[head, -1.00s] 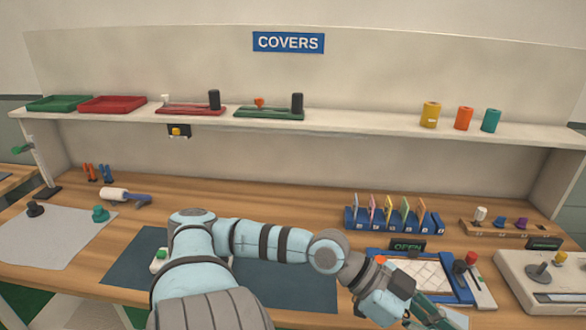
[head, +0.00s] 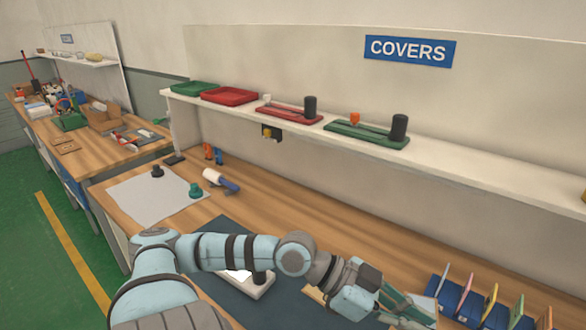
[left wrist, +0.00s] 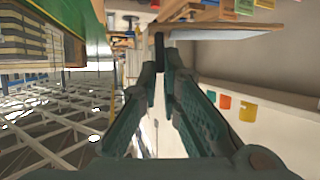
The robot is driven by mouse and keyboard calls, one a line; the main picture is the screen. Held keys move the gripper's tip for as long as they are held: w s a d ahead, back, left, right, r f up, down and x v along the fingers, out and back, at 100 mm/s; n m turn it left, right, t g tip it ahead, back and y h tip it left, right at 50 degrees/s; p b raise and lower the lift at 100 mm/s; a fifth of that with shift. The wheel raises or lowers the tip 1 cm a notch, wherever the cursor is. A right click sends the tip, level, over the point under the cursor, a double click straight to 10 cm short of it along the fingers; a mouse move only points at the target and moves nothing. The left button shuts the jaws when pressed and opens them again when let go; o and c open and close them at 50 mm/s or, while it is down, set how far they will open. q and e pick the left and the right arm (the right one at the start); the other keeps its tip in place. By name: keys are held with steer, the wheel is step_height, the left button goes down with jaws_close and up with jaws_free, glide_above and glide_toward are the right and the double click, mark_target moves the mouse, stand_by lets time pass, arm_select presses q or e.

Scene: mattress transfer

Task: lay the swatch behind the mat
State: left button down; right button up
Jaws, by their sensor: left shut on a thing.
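My left gripper (head: 395,308) is at the lower right of the head view, shut on a small, thin, pale grey piece (head: 425,306), apparently the swatch. Its outline is partly hidden by the fingers. In the left wrist view the fingers of my left gripper (left wrist: 160,62) close together on a thin, dark, edge-on shape whose details I cannot make out. A dark blue mat (head: 223,228) lies on the bench, partly covered by my left arm. A light grey sheet (head: 150,208) lies to its left. My right gripper is not in view.
A black knob (head: 157,171) and a teal knob (head: 195,190) stand on the grey sheet. A white-and-blue tool (head: 220,180) lies behind the mat. A rack of coloured cards (head: 470,300) is right of my gripper. A shelf (head: 440,155) overhangs the bench's back.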

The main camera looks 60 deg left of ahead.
arm_select(q)
steer(key=w+a+f+n+t+y+b, duration=0.2)
steer(key=w+a+n+t+y+b, duration=0.35)
steer(key=w+a+n+y, duration=1.2)
steer(key=a+f+m+b, duration=0.1)
steer(key=f, duration=0.5)
steer(key=a+f+m+h+b, duration=0.1)
steer(key=a+f+b, duration=0.1)
steer(key=f, duration=0.4)
steer(key=w+a+f+m+g+h+b, duration=0.1)
steer(key=f, duration=0.6)
steer(key=shift+a+f, duration=0.1)
steer(key=shift+a, duration=0.05)
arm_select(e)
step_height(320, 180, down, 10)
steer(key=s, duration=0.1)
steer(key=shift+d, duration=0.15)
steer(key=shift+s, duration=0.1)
arm_select(q)
steer(key=c, duration=2.2)
jaws_free()
steer(key=o, duration=0.4)
